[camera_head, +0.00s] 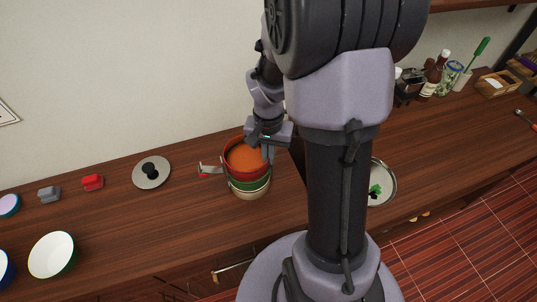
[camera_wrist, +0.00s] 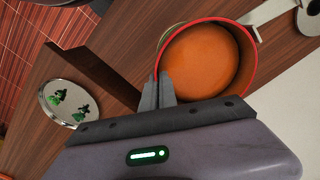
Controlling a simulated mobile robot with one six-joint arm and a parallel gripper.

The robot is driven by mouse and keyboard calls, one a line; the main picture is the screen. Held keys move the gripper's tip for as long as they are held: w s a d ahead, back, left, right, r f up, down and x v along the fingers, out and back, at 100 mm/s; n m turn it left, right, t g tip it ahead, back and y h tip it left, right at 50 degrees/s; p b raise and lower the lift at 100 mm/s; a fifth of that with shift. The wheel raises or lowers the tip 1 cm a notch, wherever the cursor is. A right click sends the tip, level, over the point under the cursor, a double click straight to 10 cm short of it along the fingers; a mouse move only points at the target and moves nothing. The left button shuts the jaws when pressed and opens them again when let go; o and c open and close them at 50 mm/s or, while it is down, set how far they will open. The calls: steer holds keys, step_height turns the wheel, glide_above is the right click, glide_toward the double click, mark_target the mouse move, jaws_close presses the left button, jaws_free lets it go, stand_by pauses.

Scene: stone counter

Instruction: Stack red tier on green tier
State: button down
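The red tier (camera_head: 229,166), holding an orange filling, sits directly above the green tier (camera_head: 251,185) in the head view, and they look stacked. A cream tier (camera_head: 252,194) is at the bottom. My gripper (camera_head: 268,153) is at the right side of the red tier's rim. In the wrist view my gripper's fingers (camera_wrist: 158,88) are close together with the rim of the red tier (camera_wrist: 252,62) between them. The contact between the red and green tiers is too small to judge exactly.
A metal handle or frame (camera_head: 211,169) stands at the stack's left. A round lid (camera_head: 151,173), a red block (camera_head: 92,183), a grey block (camera_head: 49,194) and a bowl (camera_head: 52,256) lie further left. A plate with green pieces (camera_wrist: 45,98) is on the other side. Counter in front of the stack is clear.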

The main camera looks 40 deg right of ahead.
steer(key=shift+f+b, duration=0.3)
steer(key=shift+f, duration=0.15)
steer(key=c, duration=2)
jaws_free()
steer(key=shift+o, duration=0.2)
steer(key=shift+r, duration=0.1)
step_height(320, 180, up, 11)
steer(key=p, duration=0.9)
